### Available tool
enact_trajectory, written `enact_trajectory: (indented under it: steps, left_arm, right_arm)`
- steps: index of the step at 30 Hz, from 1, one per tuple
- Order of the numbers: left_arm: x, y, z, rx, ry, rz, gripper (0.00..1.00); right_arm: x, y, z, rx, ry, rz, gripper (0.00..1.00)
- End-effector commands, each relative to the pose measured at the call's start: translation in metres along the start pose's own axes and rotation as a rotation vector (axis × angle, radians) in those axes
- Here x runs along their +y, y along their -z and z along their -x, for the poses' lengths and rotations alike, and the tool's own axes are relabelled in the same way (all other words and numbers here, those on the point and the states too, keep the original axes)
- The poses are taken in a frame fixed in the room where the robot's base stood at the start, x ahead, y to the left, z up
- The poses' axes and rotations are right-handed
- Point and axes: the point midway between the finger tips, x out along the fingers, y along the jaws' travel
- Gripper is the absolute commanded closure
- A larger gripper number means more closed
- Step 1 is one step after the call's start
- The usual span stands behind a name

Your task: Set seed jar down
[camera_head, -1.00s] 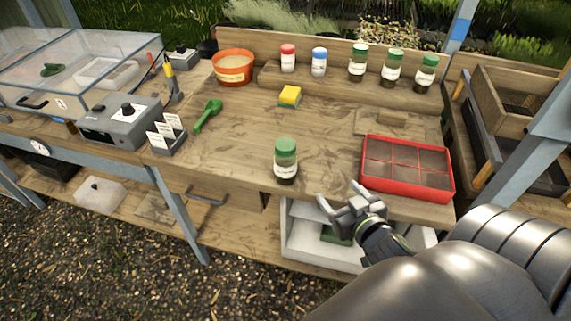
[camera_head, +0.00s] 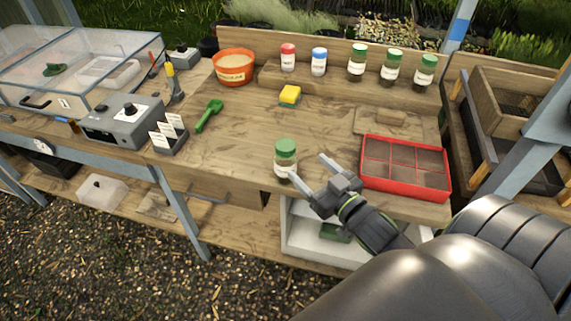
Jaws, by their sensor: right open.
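A seed jar (camera_head: 286,160) with a green lid and pale label stands upright on the wooden bench, close to its front edge. My right gripper (camera_head: 307,168) is open and empty, just right of this jar. Its near fingertip reaches the jar's lower right side in the picture; I cannot tell whether it touches. Its far finger points up and left, apart from the jar. Three more green-lidded jars (camera_head: 391,69) stand on the raised back shelf (camera_head: 330,81), beside a red-lidded jar (camera_head: 288,58) and a blue-lidded jar (camera_head: 319,62). My left gripper is not in view.
A red divided seed tray (camera_head: 447,186) lies right of the gripper. A yellow sponge (camera_head: 290,94), green scoop (camera_head: 208,115), label holder (camera_head: 169,140) and orange tub (camera_head: 233,67) are further back or left. The bench middle is clear.

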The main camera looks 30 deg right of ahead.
Motion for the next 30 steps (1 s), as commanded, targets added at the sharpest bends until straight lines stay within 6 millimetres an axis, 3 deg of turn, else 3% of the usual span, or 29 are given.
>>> enact_trajectory:
  steps: [3, 10, 20, 30]
  left_arm:
    - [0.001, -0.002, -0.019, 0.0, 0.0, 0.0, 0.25]
    - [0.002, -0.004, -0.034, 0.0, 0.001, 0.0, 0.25]
    - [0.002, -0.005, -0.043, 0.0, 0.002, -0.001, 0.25]
    - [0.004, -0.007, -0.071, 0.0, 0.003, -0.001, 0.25]
  right_arm:
    - [0.0, -0.004, -0.021, 0.006, 0.001, 0.0, 0.29]
    - [0.0, -0.003, -0.055, 0.004, 0.0, 0.002, 0.29]
    - [0.001, -0.002, -0.076, 0.0, -0.001, 0.0, 0.29]
    - [0.002, -0.006, -0.115, 0.002, -0.001, 0.001, 0.29]
